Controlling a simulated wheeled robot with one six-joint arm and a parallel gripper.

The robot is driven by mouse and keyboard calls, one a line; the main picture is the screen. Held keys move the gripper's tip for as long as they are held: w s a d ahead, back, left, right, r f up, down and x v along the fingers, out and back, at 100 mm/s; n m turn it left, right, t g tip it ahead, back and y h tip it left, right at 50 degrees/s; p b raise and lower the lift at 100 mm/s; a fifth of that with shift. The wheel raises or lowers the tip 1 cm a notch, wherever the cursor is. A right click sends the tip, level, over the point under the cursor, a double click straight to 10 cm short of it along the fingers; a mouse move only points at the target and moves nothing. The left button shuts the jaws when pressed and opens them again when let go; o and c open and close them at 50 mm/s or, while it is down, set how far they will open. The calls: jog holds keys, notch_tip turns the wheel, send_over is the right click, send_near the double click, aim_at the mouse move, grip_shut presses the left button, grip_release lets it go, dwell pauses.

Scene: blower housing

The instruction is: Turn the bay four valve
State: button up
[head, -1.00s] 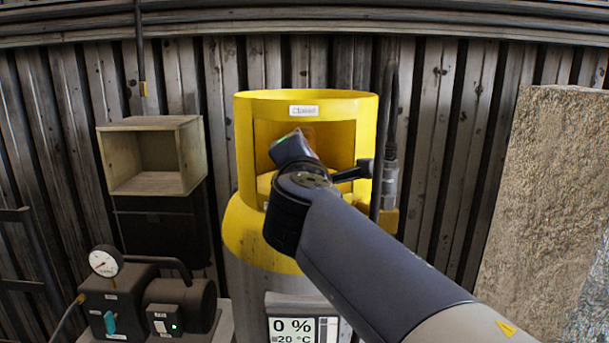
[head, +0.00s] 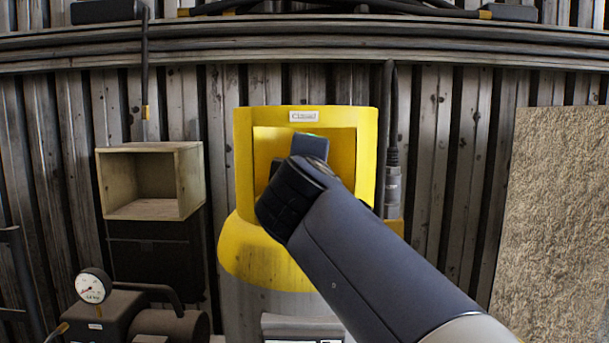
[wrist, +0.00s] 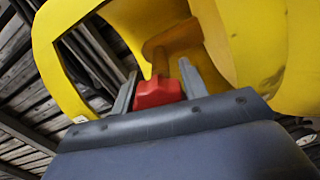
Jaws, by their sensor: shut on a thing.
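A yellow housing (head: 366,165) with an open front stands on top of a grey tank (head: 245,302) in the head view. A small white label (head: 304,116) on its upper rim seems to read "Closed". In the wrist view, a red valve handle (wrist: 157,95) sits inside the housing, in front of a yellow stem. My gripper (wrist: 159,84) has one grey finger on each side of the red handle and is shut on it. In the head view my wrist covers the housing's opening, and the fingers and handle are hidden behind it. No bay number is readable.
An open wooden box (head: 150,209) hangs on the wall to the left. A pump with a round gauge (head: 93,286) stands at lower left. A dark cable (head: 391,110) runs down beside the housing's right. A rough tan panel (head: 550,210) stands at right.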

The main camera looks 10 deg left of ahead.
dwell(0.3)
jog(key=o, duration=1)
jog(key=shift+c, duration=0.2)
jog(key=b+v, duration=0.1)
jog(key=v, duration=1)
jog(key=shift+b, duration=0.35)
jog(key=shift+w+a+f, duration=0.1)
jog(key=shift+w, duration=0.05)
jog(key=p+x, duration=0.2)
jog(key=x, duration=0.8)
jog(key=shift+w, duration=0.4)
